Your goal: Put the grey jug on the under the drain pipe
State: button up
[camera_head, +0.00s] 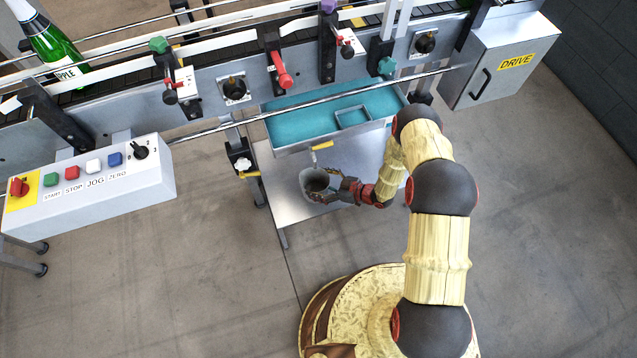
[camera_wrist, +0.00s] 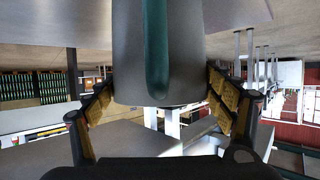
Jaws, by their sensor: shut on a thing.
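The grey jug (camera_head: 314,182) is below the conveyor, over the metal shelf (camera_head: 292,205), just under the drain pipe (camera_head: 321,146) at the front of the teal tray. My gripper (camera_head: 335,190) is shut on the jug from its right side. In the wrist view the grey jug (camera_wrist: 185,55) fills the centre, with a dark green handle (camera_wrist: 156,50) facing the camera. The fingers of my gripper (camera_wrist: 165,98) lie on both sides of the jug. I cannot tell whether the jug's base touches the shelf.
The teal drip tray (camera_head: 285,128) hangs under the conveyor above the shelf. A control box (camera_head: 90,185) with coloured buttons is at the left, and a drive box (camera_head: 500,62) is at the upper right. A green bottle (camera_head: 52,45) stands on the belt. The floor in front is clear.

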jog(key=o, duration=1.7)
jog(key=shift+f, duration=0.1)
jog(key=shift+o, duration=0.2)
jog(key=p+v, duration=0.3)
jog(key=v, duration=0.9)
jog(key=shift+p, duration=0.3)
